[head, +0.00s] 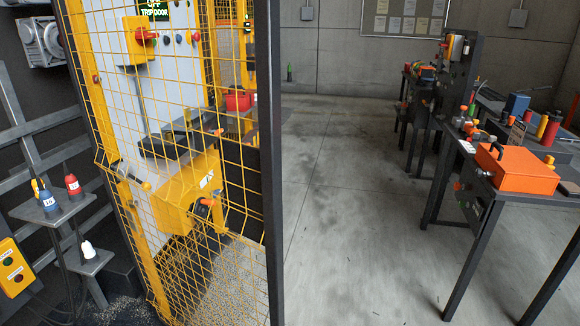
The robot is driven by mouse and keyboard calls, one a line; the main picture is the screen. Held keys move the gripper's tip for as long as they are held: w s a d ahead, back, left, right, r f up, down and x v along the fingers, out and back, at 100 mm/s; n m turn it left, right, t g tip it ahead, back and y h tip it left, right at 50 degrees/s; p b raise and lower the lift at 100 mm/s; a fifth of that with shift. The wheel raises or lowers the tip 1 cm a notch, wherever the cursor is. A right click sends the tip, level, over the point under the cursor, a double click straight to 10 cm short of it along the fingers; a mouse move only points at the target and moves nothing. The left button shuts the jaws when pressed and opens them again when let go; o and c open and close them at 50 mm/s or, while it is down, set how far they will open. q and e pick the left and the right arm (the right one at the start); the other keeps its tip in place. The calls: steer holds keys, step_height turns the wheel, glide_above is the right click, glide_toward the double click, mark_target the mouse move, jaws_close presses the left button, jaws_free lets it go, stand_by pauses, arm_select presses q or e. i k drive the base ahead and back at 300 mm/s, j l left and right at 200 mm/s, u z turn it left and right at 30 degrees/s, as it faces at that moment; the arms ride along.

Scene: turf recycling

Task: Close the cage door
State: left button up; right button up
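The cage door (238,170) appears to be the yellow wire mesh panel at the left of the head view, with a tall dark upright (269,160) along its right side. A thick yellow post (95,110) stands at its left. I cannot tell how far the door stands open. A black handle with a yellow tip (132,178) shows at the lower left of the mesh. A yellow box (180,200) and an orange-and-black part (207,203) show behind or at the mesh. Neither of my grippers is in view.
Bare concrete floor (340,200) lies open to the right of the dark upright. A workbench with an orange case (515,168) stands at the right. A small stand (55,215) with red- and blue-marked items is at the left, near a yellow button box (14,268).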

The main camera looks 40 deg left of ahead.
mark_target(252, 176)
steer(key=i+l+u, duration=0.2)
steer(key=i+u, duration=0.15)
steer(key=i+l+u, duration=0.3)
steer(key=i, duration=0.25)
steer(key=i+l+u, duration=0.15)
steer(key=u, duration=0.3)
steer(key=i+l+u, duration=0.2)
steer(key=u, duration=0.25)
steer(key=i+l+u, duration=0.15)
steer(key=l+u, duration=0.15)
steer(key=u, duration=0.15)
steer(key=i+l+u, duration=0.1)
steer(key=l+u, duration=0.2)
steer(key=u, duration=0.15)
steer(key=l+u, duration=0.3)
steer(key=u, duration=0.2)
steer(key=i+l+u, duration=0.1)
steer(key=l+u, duration=0.8)
